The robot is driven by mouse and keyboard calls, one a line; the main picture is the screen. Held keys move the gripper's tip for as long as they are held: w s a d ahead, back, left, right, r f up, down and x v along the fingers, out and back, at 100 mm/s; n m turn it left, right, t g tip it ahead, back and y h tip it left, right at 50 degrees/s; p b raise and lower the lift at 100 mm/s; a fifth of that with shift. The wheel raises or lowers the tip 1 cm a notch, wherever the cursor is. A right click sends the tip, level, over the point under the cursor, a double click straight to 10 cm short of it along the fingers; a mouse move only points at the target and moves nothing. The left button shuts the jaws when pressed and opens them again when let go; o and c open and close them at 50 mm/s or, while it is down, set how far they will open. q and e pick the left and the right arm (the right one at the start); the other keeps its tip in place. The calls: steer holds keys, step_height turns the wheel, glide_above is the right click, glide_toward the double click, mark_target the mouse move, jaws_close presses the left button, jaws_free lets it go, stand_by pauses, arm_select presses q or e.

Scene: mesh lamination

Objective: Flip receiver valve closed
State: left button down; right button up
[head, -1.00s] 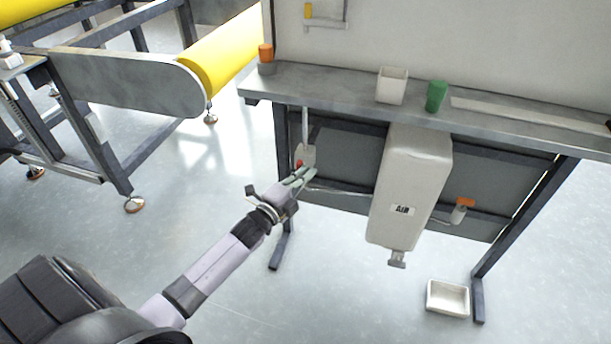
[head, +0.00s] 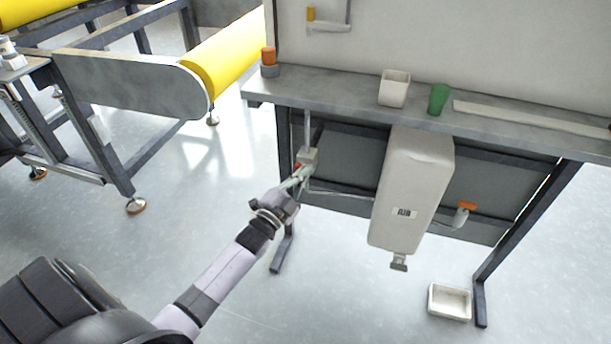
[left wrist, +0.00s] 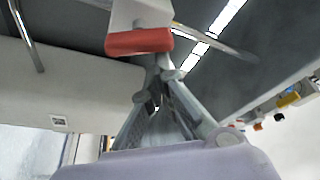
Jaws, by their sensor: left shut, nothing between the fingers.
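A pale valve body (head: 309,157) hangs on a pipe under the bench at the left, with a red handle (head: 298,167). In the left wrist view the red handle (left wrist: 140,41) lies crosswise, just beyond my fingertips. My left gripper (head: 301,173) is shut with nothing between its fingers, close to the red handle; I cannot tell whether they touch. The fingers also meet in the left wrist view (left wrist: 157,80). A pale receiver tank (head: 413,180) marked AIR hangs under the bench. A second valve with an orange handle (head: 467,205) is to its right. My right gripper is not in view.
The bench top (head: 340,92) is above my gripper and carries a white cup (head: 395,88), a green cup (head: 438,98) and an orange-topped item (head: 268,57). A white tray (head: 450,301) is on the floor. A yellow roller machine (head: 130,80) stands at the left.

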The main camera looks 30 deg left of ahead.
arm_select(q)
steer(key=a+n+y, duration=0.1)
steer(key=n+y, duration=0.1)
steer(key=n, duration=0.2)
steer(key=n+y, duration=0.2)
steer(key=n, duration=0.3)
steer(key=a+n+t+y, duration=0.1)
steer(key=n+y, duration=0.1)
steer(key=n, duration=0.3)
steer(key=shift+s+a, duration=0.3)
steer(key=shift+s, duration=0.05)
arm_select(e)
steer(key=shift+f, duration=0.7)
arm_select(q)
steer(key=shift+n, duration=0.4)
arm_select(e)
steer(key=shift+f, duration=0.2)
arm_select(q)
steer(key=shift+r+p, duration=0.15)
steer(key=shift+p, duration=0.2)
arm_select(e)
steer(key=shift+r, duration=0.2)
